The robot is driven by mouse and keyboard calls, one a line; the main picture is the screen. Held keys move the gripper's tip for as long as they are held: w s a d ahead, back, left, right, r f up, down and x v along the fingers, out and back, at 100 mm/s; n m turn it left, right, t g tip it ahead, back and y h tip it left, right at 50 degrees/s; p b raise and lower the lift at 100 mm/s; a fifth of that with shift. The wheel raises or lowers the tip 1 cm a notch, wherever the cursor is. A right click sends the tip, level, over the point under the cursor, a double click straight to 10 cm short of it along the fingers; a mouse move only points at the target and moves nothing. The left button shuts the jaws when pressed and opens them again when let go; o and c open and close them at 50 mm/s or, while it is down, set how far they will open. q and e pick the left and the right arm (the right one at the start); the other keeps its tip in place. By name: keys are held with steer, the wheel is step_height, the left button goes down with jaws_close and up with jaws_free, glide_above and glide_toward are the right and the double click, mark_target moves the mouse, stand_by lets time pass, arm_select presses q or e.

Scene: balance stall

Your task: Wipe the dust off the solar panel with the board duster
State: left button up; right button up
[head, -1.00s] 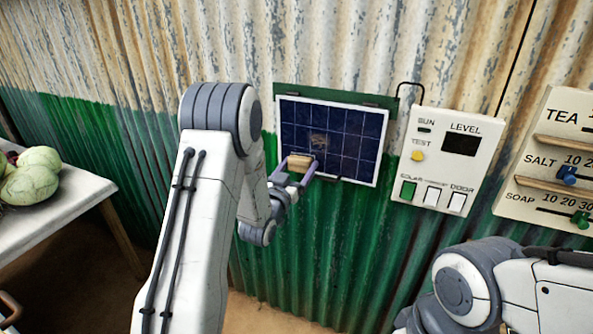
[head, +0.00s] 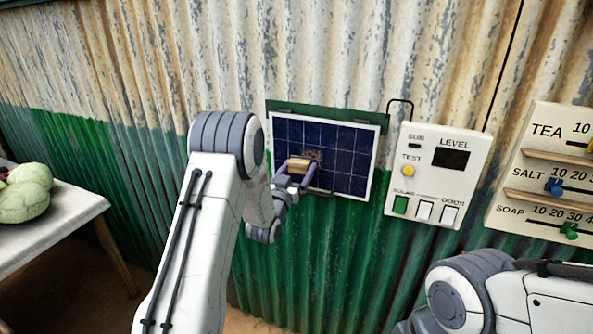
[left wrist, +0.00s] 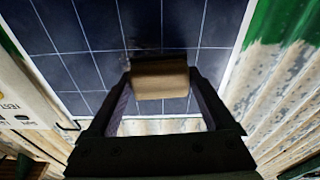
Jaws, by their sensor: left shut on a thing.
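The solar panel (head: 345,160) is a dark blue gridded board with a white frame on the corrugated wall. A small brownish dust patch (head: 313,155) shows on it, just above the duster. My left gripper (head: 296,172) is shut on the board duster (head: 299,164), a tan block, in front of the panel's left part. In the left wrist view the duster (left wrist: 160,80) sits between the fingers with its dark far side at the panel (left wrist: 95,45). I cannot tell whether it touches the surface. My right gripper is out of view; only its arm shows at lower right.
A control box (head: 438,175) with a level display and switches hangs right of the panel. A price board (head: 550,175) with shelves is farther right. A white table (head: 60,225) with cabbages (head: 25,195) stands at left.

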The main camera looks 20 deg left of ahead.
mark_target(317, 161)
arm_select(q)
steer(key=shift+w+b, duration=0.35)
steer(key=shift+w, duration=0.6)
stand_by(0.5)
steer(key=shift+d, duration=0.15)
steer(key=shift+s+d+b, duration=0.15)
steer(key=shift+d+b, duration=0.6)
steer(key=shift+d, duration=1.15)
steer(key=shift+a+b, duration=0.1)
steer(key=shift+b, duration=0.35)
steer(key=shift+w+a+b, duration=0.2)
steer(key=shift+a+b, duration=0.1)
steer(key=shift+a, duration=1.1)
steer(key=shift+c, duration=0.6)
steer(key=shift+w+a+r, duration=0.15)
steer(key=shift+a, duration=0.45)
